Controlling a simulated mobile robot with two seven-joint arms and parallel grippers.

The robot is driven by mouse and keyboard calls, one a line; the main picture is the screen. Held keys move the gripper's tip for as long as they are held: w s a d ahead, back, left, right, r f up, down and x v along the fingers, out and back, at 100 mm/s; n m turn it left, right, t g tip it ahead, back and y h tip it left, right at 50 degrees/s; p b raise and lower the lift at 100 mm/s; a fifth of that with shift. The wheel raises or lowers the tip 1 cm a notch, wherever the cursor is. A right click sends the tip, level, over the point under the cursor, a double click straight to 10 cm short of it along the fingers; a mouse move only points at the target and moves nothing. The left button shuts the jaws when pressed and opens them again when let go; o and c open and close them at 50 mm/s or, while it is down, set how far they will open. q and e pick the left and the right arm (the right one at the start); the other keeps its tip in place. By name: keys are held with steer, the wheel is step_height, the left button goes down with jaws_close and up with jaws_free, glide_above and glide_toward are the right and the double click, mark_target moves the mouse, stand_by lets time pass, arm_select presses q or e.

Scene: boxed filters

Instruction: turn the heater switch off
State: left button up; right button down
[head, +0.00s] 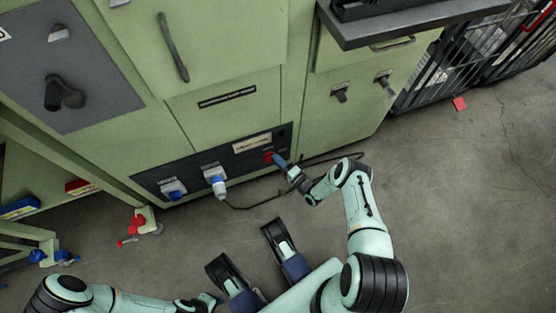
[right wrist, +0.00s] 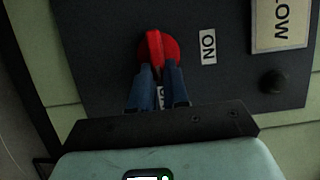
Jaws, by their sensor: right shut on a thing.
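The heater switch is a red rotary knob (right wrist: 158,46) on a dark panel (right wrist: 100,50). Its raised grip runs up and down in the right wrist view. A white ON label (right wrist: 208,46) is to its right; another label below it is mostly hidden behind my fingers. My right gripper (right wrist: 158,72) is shut on the near end of the knob's grip. In the head view the red knob (head: 268,157) shows at the panel's right end, with my right gripper (head: 279,161) at it. My left gripper (head: 206,301) is low at the bottom, away from the cabinet, its fingers unclear.
Blue-and-white sockets (head: 172,188) and a plug (head: 217,185) with a black cable (head: 262,203) are left of the switch. The cable lies on the floor near my right arm. A dark round button (right wrist: 272,82) is right of the knob. Open floor (head: 460,220) lies to the right.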

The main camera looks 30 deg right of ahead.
steer(key=shift+w+r, duration=0.1)
steer(key=shift+w, duration=0.1)
stand_by(0.3)
steer(key=c, duration=1.1)
jaws_free()
arm_select(q)
steer(key=w+r+t+p, duration=0.2)
steer(key=w+r+p, duration=0.1)
steer(key=w, duration=0.3)
steer(key=shift+d+r, duration=0.15)
steer(key=shift+d, duration=0.2)
arm_select(e)
steer(key=s, duration=0.4)
steer(key=s+d, duration=0.1)
steer(key=s, duration=0.4)
steer(key=s+d, duration=0.1)
steer(key=s, duration=0.3)
steer(key=shift+s, duration=0.15)
steer(key=shift+d, duration=0.1)
